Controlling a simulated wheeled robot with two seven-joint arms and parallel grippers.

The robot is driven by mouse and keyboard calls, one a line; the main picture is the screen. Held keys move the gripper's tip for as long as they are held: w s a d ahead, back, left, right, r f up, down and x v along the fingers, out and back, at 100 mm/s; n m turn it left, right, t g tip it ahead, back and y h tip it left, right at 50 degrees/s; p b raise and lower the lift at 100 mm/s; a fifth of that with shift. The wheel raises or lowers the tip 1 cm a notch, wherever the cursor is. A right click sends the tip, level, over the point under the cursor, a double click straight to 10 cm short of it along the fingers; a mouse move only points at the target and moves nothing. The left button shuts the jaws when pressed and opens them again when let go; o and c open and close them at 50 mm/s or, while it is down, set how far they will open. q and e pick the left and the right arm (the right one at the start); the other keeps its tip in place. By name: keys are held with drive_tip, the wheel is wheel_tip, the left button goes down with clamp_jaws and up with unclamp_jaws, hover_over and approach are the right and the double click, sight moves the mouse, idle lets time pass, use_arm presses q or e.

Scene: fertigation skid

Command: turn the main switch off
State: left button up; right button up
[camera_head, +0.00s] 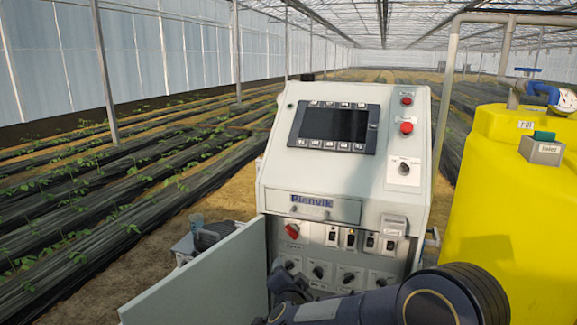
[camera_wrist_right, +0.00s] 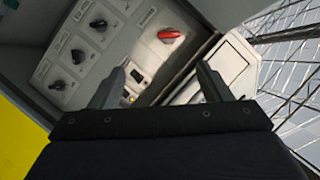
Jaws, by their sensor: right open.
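The main switch, which I take to be the red rotary handle (camera_head: 292,231), sits at the upper left of the lower panel in the grey control cabinet (camera_head: 275,195). In the right wrist view the red handle (camera_wrist_right: 169,34) lies beyond my fingertips, clear of both. My right gripper (camera_head: 279,268) is low in front of the panel, below the red handle. Its two fingers are apart with nothing between them, as the right wrist view (camera_wrist_right: 160,74) shows. The dark arm hides part of the lower panel. I see no left gripper.
The open cabinet door (camera_head: 205,275) stands out at the left of the panel. Black knobs (camera_head: 319,271) and small switches (camera_head: 351,238) crowd around. Red buttons (camera_head: 407,127) sit higher on the cabinet. A yellow tank (camera_head: 510,200) stands at the right.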

drive_tip(key=s+d+r+n+g+y, duration=0.2)
drive_tip(key=s+d+r+n+y, duration=0.1)
drive_tip(key=s+d+r, duration=0.3)
drive_tip(key=s+d+r+n+g+y, duration=0.1)
drive_tip(key=s+d+r+n+y, duration=0.15)
drive_tip(key=s+d, duration=0.5)
use_arm(q)
drive_tip(key=shift+w, duration=0.25)
use_arm(e)
drive_tip(key=s+d+f+g, duration=0.2)
drive_tip(key=s, duration=0.6)
drive_tip(key=s+d+f+n+g+h, duration=0.1)
drive_tip(key=s+d+f+g, duration=0.1)
drive_tip(key=s, duration=0.7)
drive_tip(key=s+d+f+n+g, duration=0.1)
drive_tip(key=s+d+f+g, duration=0.1)
drive_tip(key=s, duration=0.6)
drive_tip(key=shift+s+d+f+h, duration=0.2)
drive_tip(key=shift+d+f+h, duration=0.15)
drive_tip(key=shift+f, duration=0.3)
